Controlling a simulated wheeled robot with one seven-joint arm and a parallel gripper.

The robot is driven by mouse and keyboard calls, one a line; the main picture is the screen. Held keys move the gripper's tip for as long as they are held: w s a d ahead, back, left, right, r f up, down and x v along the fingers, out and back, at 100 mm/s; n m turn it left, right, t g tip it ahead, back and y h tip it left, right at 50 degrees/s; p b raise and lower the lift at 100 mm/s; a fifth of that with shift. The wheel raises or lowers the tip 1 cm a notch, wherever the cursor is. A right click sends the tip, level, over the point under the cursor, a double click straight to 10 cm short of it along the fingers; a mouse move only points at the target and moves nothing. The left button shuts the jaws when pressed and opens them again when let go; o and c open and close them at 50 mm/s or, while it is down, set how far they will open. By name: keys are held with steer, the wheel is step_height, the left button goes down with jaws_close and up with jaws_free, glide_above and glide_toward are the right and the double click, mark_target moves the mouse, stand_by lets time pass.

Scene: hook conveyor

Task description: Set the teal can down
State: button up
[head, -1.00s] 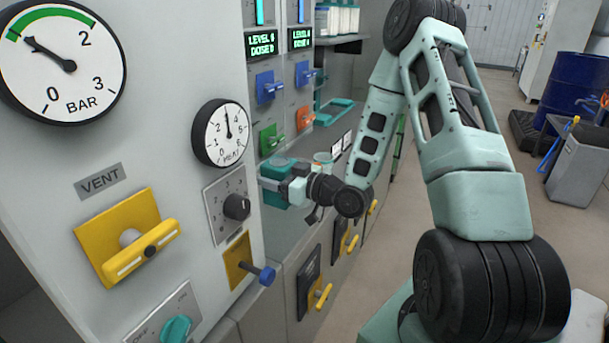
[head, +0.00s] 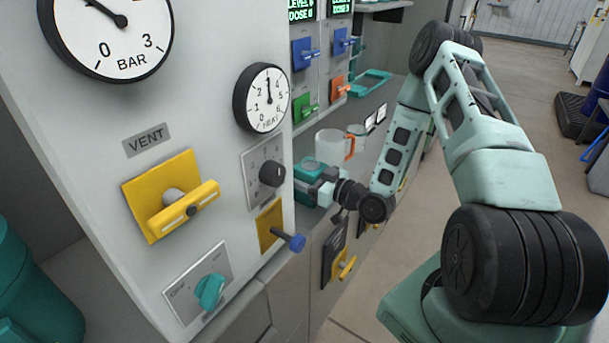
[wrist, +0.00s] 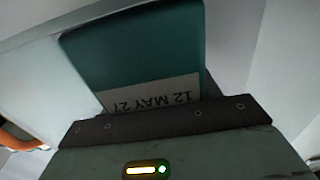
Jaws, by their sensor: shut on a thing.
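The teal can (head: 308,168) is beside the right edge of the grey machine in the head view, at the shelf-like counter. My gripper (head: 318,187) is shut on it from the right. In the wrist view the teal can (wrist: 140,58) fills the middle, with a pale label reading "12 MAY 27" upside down. The dark edge of my gripper (wrist: 170,118) lies across its near end. The can's base is hidden, so I cannot tell whether it touches the counter.
A clear jug with an orange handle (head: 334,146) stands just behind the can. A small clear cup (head: 357,131) is farther back. Blue, green and orange taps line the back panel. The yellow vent handle (head: 173,198) and a blue-tipped lever (head: 292,241) stick out in front.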

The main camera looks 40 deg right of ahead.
steer(key=shift+f, duration=0.15)
steer(key=o, duration=1.4)
